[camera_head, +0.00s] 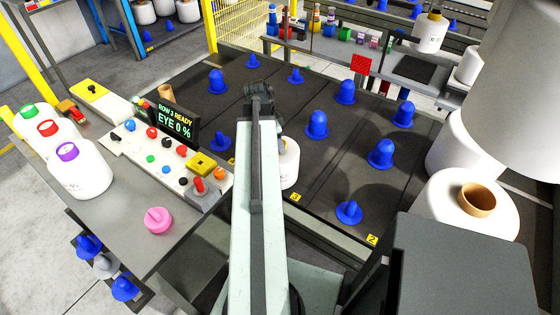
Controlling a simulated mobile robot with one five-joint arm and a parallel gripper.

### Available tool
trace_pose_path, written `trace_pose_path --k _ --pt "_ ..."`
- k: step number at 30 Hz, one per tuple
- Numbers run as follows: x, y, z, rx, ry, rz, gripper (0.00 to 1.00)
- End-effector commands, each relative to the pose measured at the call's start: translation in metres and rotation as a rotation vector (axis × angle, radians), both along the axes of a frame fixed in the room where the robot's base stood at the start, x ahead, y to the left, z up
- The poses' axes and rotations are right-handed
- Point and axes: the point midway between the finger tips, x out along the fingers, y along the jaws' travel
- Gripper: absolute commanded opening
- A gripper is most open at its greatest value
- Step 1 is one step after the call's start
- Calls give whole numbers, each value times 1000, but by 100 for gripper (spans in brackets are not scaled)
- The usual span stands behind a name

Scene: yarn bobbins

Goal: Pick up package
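A white yarn package (290,168) stands on the dark table (330,190), right beside my pale arm. Its left part is hidden behind the arm. My arm runs up from the bottom of the picture to a dark joint above the table. My gripper does not show; the arm likely covers it, so I cannot see whether it touches the package. Large white packages are close at the right, one with a brown tube (478,199). More white packages with coloured caps (80,178) stand at the left.
Several blue pegs (317,124) rise from the dark table around the arm. A control panel (165,150) with a screen reading "EYE 0 %" (174,124) is left of the arm. A pink knob-shaped piece (158,220) lies on the grey side table. A yellow mesh fence (240,25) stands behind.

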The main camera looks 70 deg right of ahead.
Motion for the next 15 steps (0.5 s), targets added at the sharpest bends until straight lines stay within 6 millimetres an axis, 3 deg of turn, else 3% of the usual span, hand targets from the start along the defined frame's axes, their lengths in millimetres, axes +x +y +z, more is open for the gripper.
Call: trace_pose_path --k 10,15 --pt "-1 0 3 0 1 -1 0" --pt "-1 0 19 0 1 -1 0"
